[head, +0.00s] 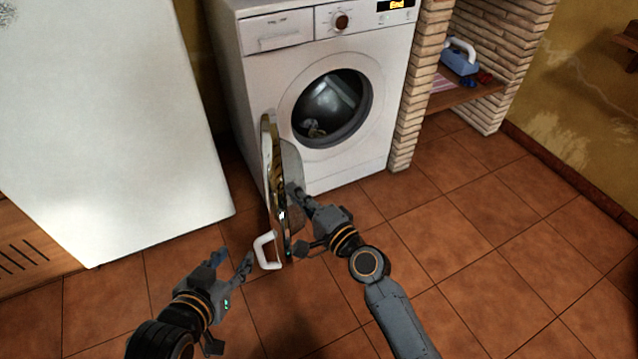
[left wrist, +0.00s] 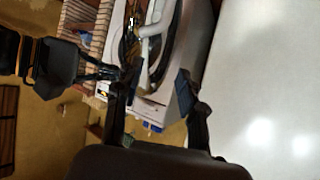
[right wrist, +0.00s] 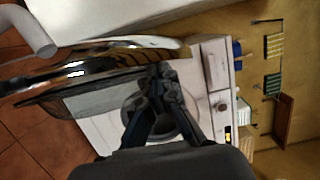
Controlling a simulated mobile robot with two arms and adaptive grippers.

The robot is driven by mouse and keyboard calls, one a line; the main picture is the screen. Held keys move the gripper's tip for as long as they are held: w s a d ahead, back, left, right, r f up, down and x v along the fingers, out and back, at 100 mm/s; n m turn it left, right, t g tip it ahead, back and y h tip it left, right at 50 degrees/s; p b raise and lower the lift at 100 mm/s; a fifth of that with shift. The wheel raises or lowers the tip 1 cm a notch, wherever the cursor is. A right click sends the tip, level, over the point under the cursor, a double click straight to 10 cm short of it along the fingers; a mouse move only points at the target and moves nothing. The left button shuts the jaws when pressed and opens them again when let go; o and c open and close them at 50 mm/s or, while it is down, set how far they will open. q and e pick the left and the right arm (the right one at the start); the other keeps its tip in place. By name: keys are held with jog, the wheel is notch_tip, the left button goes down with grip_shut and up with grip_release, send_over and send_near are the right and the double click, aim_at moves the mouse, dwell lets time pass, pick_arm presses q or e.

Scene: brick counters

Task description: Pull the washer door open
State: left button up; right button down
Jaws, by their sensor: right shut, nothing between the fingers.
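The white washer (head: 262,75) stands against the wall with its round drum opening (head: 331,107) uncovered. Its door (head: 270,150) is swung wide out to the left and seen nearly edge-on, with a white handle (head: 263,251) on its outer side. My right gripper (head: 296,194) is shut and empty, at the inner, drum-facing side of the door; whether it touches the glass I cannot tell. My left gripper (head: 234,260) is open and empty, just left of the handle and apart from it. In the left wrist view the handle (left wrist: 152,45) shows beyond the open fingers.
A large white appliance (head: 100,120) stands left of the washer. A brick pillar (head: 408,90) and a shelf (head: 460,97) holding a blue iron-like object (head: 459,60) are on the right. The tiled floor (head: 480,250) at the right is clear.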

pick_arm(q)
jog(key=s+a+f+g, duration=0.2)
jog(key=s+f+g, duration=0.1)
jog(key=s+f, duration=0.1)
jog(key=shift+s+g+y+p, duration=0.3)
jog(key=shift+y+p, duration=0.1)
jog(key=shift+p, duration=0.05)
pick_arm(e)
jog(key=s+a, duration=0.1)
jog(key=a, duration=0.7)
jog(key=shift+a, duration=0.15)
pick_arm(q)
jog(key=shift+d, duration=0.1)
